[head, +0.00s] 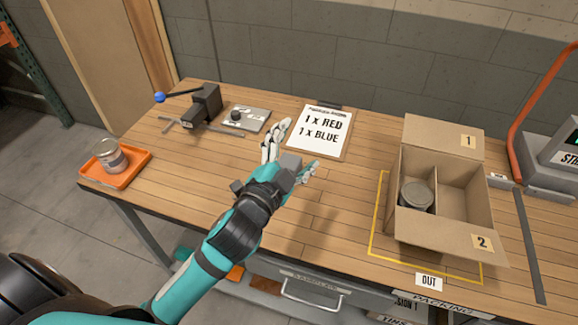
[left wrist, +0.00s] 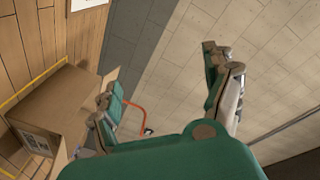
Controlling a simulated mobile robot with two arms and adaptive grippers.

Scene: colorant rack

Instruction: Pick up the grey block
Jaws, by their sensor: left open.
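My left gripper (head: 297,150) is above the middle of the table, with its two pale fingers spread open. A grey, box-like shape (head: 290,161) shows between the finger bases in the head view; I cannot tell whether it is the grey block or part of my gripper. The left wrist view shows the open fingers (left wrist: 162,68) with no block visible between them. No other clear loose grey block shows on the table. My right gripper is out of view.
A cardboard box (head: 447,222) with a can (head: 416,195) stands at right. A dark clamp-like device (head: 205,103), a grey plate (head: 258,121) and an order clipboard (head: 319,132) are at the back.

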